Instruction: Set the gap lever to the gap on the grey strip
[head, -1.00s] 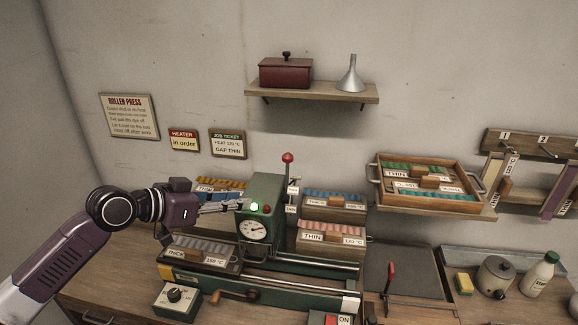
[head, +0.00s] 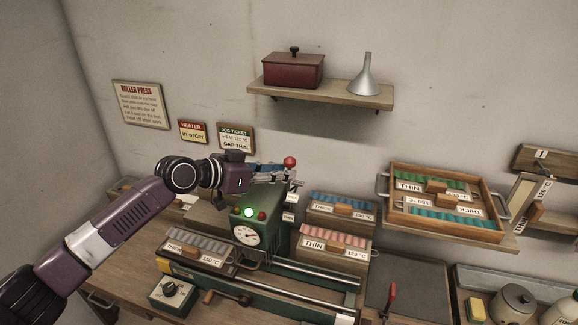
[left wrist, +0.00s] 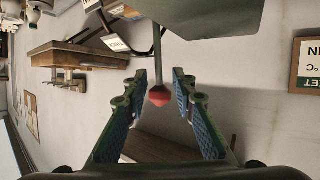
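The gap lever's red knob (head: 290,162) stands on top of the green press (head: 262,228). Small white labels (head: 289,217) sit beside its shaft, too small to read. My left gripper (head: 284,172) is at the knob, level with it. In the left wrist view the fingers (left wrist: 160,82) are open, one on each side of the red knob (left wrist: 159,96), with a gap on both sides. My right gripper is not in view.
The job ticket (head: 236,137) on the wall reads heat 120 °C, gap THIN. Blue (head: 342,207) and pink (head: 334,240) strip blocks stand right of the press. A shelf (head: 320,93) hangs above. A wooden tray (head: 443,198) is at right.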

